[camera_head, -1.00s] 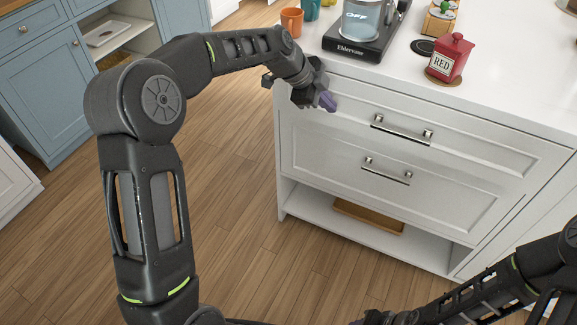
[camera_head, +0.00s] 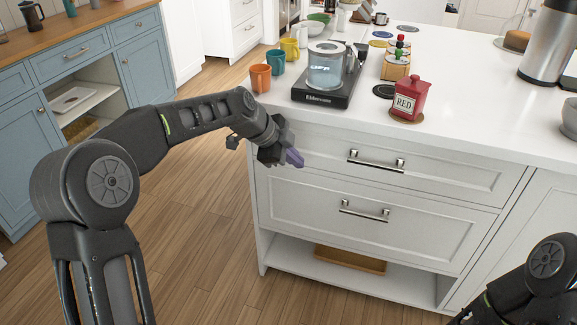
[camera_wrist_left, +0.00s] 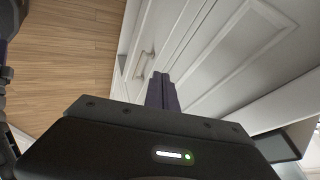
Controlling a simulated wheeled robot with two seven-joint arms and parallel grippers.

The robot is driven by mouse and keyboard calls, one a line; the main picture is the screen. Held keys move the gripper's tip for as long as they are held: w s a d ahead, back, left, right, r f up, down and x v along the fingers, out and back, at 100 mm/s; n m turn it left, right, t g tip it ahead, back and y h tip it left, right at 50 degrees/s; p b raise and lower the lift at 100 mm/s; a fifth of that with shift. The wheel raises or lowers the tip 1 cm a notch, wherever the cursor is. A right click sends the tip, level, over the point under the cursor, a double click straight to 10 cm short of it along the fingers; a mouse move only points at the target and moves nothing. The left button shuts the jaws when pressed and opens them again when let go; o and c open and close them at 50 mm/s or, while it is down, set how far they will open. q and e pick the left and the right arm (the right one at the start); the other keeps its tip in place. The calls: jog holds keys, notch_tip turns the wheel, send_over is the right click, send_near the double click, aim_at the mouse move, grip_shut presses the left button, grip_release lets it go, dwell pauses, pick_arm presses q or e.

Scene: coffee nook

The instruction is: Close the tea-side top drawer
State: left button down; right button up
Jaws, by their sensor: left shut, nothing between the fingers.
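The white island has a top drawer (camera_head: 440,174) with a silver bar handle (camera_head: 376,161), under the counter that bears the kettle and red tin. Its front looks about flush with the cabinet; a small gap cannot be ruled out. My left gripper (camera_head: 294,158) is shut and empty, its purple fingertips at the left end of the top drawer's front. Whether they touch it, I cannot tell. The left wrist view shows the shut fingers (camera_wrist_left: 162,92) against white panels. My right gripper is out of view; part of that arm shows at lower right.
The lower drawer (camera_head: 300,210) looks shut, above an open shelf with a wooden tray (camera_head: 350,260). A kettle (camera_head: 326,70), mugs and a red tin (camera_head: 409,98) stand on the counter (camera_head: 470,125). Wooden floor (camera_head: 200,215) is clear left of the island.

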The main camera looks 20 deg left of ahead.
pick_arm(q)
jog(key=v, duration=0.9)
jog(key=shift+w, duration=0.25)
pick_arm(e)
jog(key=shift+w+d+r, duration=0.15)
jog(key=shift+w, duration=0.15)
pick_arm(q)
jog(key=shift+r, duration=0.15)
